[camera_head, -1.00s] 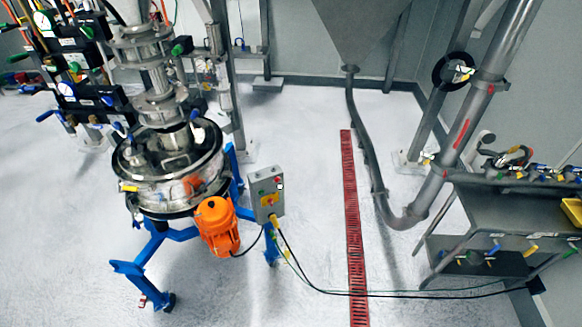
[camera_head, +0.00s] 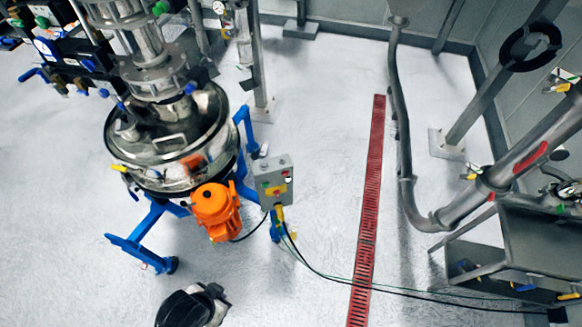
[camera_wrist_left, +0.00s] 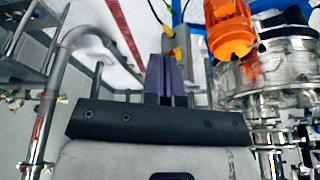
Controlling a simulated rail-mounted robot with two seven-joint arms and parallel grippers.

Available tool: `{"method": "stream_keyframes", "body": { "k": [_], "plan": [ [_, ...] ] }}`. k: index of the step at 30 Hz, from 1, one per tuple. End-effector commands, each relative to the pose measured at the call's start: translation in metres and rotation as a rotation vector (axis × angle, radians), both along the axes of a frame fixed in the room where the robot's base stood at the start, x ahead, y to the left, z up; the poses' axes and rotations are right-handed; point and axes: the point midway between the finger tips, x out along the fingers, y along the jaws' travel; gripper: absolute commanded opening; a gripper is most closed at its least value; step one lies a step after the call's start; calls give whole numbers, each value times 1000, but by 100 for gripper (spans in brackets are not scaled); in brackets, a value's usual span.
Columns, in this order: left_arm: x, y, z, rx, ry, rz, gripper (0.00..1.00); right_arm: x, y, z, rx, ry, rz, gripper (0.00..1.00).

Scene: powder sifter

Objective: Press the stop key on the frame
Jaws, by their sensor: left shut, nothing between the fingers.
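The grey control box (camera_head: 273,183) stands on the blue frame of the sifter, right of the orange motor (camera_head: 217,211). Small keys and a yellow label show on its face; the stop key is too small to tell for sure. My left gripper (camera_head: 212,293) shows at the bottom of the head view, below the motor and apart from the box. In the left wrist view its fingers (camera_wrist_left: 166,75) are shut with nothing between them. The box (camera_wrist_left: 183,45) is partly hidden behind the fingers there. My right gripper is out of view.
The round steel sifter (camera_head: 170,150) stands left of the box. Black and green cables run from the box over the floor to the right. A red floor drain (camera_head: 370,215), a bent steel pipe (camera_head: 460,208) and a grey cart (camera_head: 540,245) lie further right.

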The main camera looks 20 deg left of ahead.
Motion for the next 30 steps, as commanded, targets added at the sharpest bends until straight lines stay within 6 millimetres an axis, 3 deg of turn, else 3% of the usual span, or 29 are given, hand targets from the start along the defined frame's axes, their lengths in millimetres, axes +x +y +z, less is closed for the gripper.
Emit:
{"method": "stream_keyframes", "body": {
  "k": [8, 11, 14, 17, 24, 30],
  "plan": [
    [0, -1, -3, -2, 3, 0, 0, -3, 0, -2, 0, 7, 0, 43],
    [10, -1, -15, -9, -18, 11, 0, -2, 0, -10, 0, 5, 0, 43],
    [36, -3, -41, -25, -69, 36, 0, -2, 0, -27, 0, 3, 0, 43],
    [78, -5, -78, -57, -152, 78, 0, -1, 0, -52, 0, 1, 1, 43],
    [211, -15, -167, -185, -421, 207, 0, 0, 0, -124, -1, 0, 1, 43],
    [315, -27, -212, -319, -639, 302, 0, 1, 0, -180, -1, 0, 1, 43]
  ]
}}
